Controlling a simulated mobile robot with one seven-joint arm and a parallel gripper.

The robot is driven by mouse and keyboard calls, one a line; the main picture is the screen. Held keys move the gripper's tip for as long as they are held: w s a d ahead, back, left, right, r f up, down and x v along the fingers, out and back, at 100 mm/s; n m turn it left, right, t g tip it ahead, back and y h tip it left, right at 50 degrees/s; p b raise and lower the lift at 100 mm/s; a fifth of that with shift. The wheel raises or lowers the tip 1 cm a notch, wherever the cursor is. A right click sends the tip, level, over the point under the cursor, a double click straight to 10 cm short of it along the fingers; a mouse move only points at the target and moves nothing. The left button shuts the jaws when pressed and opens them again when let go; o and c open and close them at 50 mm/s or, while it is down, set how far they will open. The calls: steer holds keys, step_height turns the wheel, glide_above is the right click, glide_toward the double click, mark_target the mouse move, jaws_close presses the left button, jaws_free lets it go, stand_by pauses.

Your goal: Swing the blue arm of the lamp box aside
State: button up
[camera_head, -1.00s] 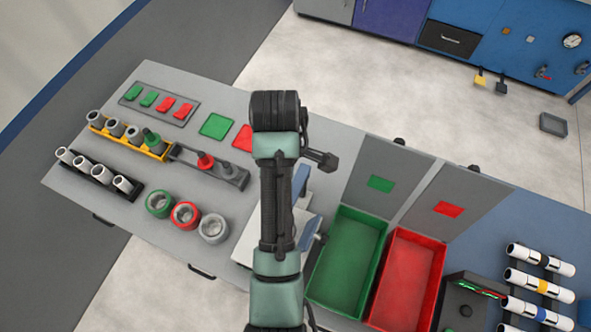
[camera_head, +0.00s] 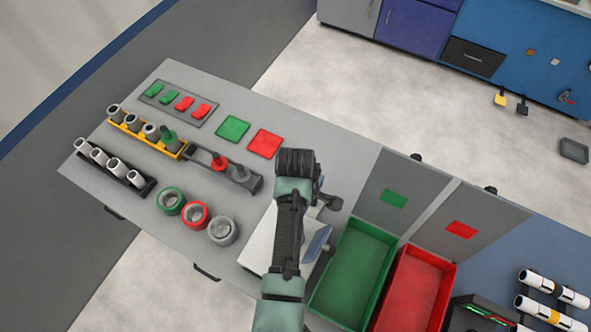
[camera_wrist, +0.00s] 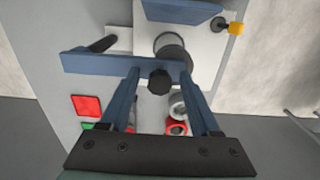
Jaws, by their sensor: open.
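The lamp box is a pale box (camera_head: 262,240) on the table, largely hidden behind my arm in the head view. A blue part of it (camera_head: 318,243) shows to the right of my arm. In the wrist view, the blue arm (camera_wrist: 92,63) is a flat bar lying across the front of the pale box face (camera_wrist: 205,50). A black knob (camera_wrist: 159,81) sits at the bar. My gripper (camera_wrist: 162,79) is open, with one blue finger on each side of the knob. I cannot tell whether the fingers touch the knob or the bar.
A dark cylinder (camera_wrist: 173,48) and a yellow-tipped part (camera_wrist: 236,28) are on the box. The green bin (camera_head: 352,268) and red bin (camera_head: 415,290) stand right of it. Green, red and grey rings (camera_head: 196,215) lie to its left. Pipe racks (camera_head: 115,165) are farther left.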

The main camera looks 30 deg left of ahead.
jaws_close()
stand_by(1.4)
